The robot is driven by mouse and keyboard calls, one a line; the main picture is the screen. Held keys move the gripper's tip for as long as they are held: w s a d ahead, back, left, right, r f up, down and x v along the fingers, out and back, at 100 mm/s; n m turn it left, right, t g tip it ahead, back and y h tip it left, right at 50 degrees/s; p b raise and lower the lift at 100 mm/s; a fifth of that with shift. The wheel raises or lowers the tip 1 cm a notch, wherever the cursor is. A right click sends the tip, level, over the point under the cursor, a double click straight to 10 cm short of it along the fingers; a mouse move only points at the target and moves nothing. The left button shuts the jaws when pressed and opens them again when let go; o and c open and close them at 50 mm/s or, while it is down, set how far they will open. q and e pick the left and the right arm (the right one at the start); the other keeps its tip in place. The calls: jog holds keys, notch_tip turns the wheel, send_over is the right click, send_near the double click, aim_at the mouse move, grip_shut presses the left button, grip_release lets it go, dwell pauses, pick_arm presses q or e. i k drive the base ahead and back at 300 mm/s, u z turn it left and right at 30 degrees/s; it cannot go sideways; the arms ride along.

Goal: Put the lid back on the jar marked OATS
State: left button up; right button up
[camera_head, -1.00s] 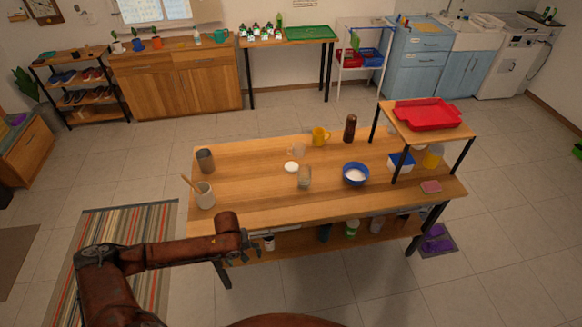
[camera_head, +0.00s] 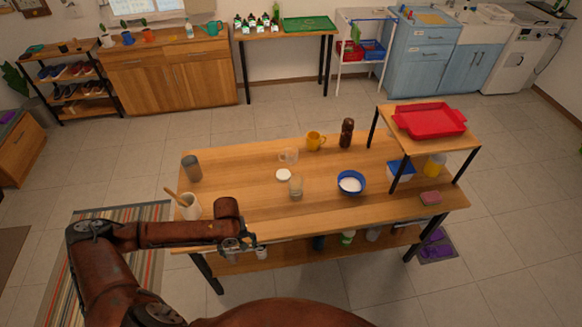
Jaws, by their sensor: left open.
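A clear jar (camera_head: 296,186) stands upright and open-topped near the middle of the wooden table; I cannot read any marking on it. A round white lid (camera_head: 283,175) lies flat on the table just behind and left of it. A second clear vessel (camera_head: 289,156) stands farther back, and I cannot tell which of the two is marked OATS. My left gripper (camera_head: 246,250) is open at the table's front edge, left of the jar and nearer to me, apart from both jar and lid. My right gripper is out of view.
A raised shelf with a red tray (camera_head: 429,119) stands at right. The front middle is clear.

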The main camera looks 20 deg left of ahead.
aim_at(296, 181)
jog(key=u, duration=0.05)
jog(key=i, duration=1.55)
